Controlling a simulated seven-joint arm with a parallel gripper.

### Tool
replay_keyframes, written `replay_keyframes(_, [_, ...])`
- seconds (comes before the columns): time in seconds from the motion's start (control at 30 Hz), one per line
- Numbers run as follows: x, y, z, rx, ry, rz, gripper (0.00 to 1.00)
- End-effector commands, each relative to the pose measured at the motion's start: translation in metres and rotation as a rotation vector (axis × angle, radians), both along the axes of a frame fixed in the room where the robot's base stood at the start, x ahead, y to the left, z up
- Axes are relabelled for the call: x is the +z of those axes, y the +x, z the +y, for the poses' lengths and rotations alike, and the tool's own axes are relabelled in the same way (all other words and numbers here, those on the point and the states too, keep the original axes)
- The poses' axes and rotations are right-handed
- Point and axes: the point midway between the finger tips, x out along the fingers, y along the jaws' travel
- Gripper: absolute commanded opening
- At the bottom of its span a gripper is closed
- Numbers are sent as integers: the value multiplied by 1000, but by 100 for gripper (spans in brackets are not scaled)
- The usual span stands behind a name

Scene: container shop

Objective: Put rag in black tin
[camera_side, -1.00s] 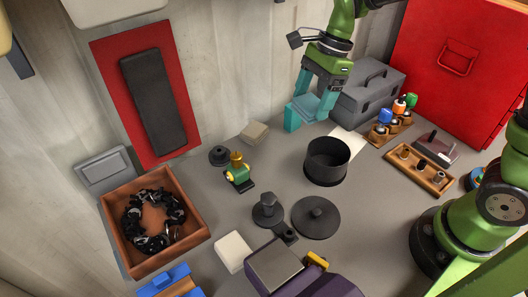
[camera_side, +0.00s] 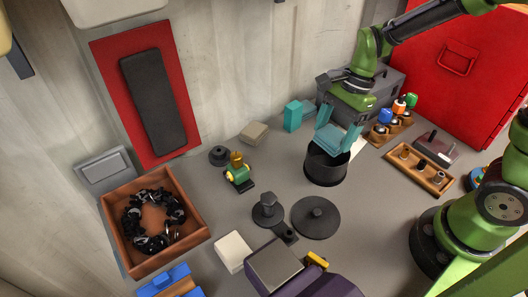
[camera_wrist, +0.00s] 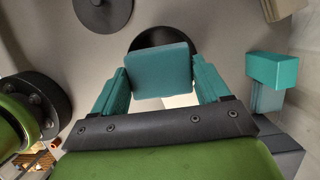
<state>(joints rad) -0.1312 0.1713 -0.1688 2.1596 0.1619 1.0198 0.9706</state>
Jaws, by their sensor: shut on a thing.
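The black tin (camera_side: 325,172) is a round, open pot standing on the grey table. My gripper (camera_side: 338,138), with teal fingers, is right above its mouth. It is shut on a flat blue-teal rag (camera_side: 334,141), held roughly level between the fingers. In the wrist view the rag (camera_wrist: 158,71) spans the gap between both fingers. It covers much of the tin (camera_wrist: 165,36), whose dark far edge shows behind it. I cannot tell whether the fingertips or the rag are below the rim.
A teal block (camera_side: 293,116) stands left of the tin, near the wall. A grey toolbox (camera_side: 378,88) is close behind my gripper, and a bottle rack (camera_side: 385,134) is to the right. A flat black lid (camera_side: 316,217) lies in front of the tin. A wooden box (camera_side: 190,245) is at left.

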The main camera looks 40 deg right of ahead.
Motion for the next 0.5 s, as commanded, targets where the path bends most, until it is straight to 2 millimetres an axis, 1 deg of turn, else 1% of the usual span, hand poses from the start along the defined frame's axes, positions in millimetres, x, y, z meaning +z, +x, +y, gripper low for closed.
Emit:
replay_keyframes(0.1, [-9, 0, 0, -1, 0, 1, 51])
replay_keyframes(0.2, [-13, 0, 0, -1, 0, 0, 51])
replay_keyframes(0.5, [-16, 0, 0, -1, 0, -1, 51])
